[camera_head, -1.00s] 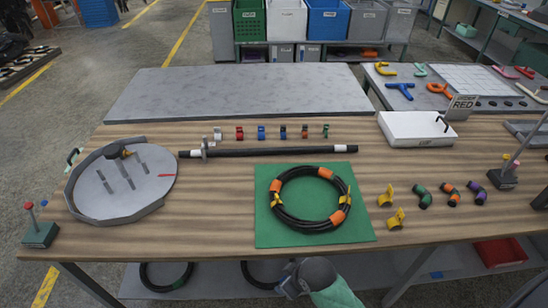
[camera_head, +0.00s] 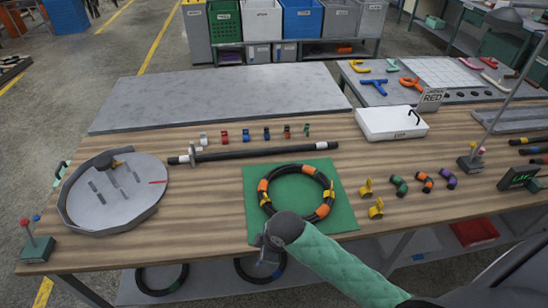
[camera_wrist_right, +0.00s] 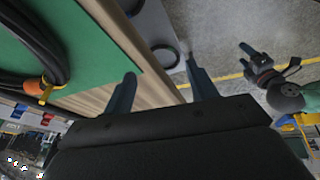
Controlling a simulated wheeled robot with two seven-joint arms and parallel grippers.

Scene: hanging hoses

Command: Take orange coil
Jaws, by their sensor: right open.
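The orange coil (camera_head: 287,173), a black hose ring with orange bands and yellow ties, lies flat on a green mat (camera_head: 347,214) on the table. My right gripper (camera_head: 270,255) is at the table's front edge, just in front of the coil's near side; the wrist partly hides it. In the right wrist view its two fingers (camera_wrist_right: 163,85) are apart and empty, and the coil (camera_wrist_right: 40,45) with an orange band lies beside them, not between them. My left gripper (camera_wrist_right: 268,58) shows only in the right wrist view, away from the table, its fingers apparently apart and empty.
A black rod (camera_head: 255,152) lies behind the mat. A grey round tray (camera_head: 125,205) is at left. Yellow pieces (camera_head: 376,209) and small coloured elbows (camera_head: 424,181) lie right of the mat. A white box (camera_head: 390,124) stands behind them.

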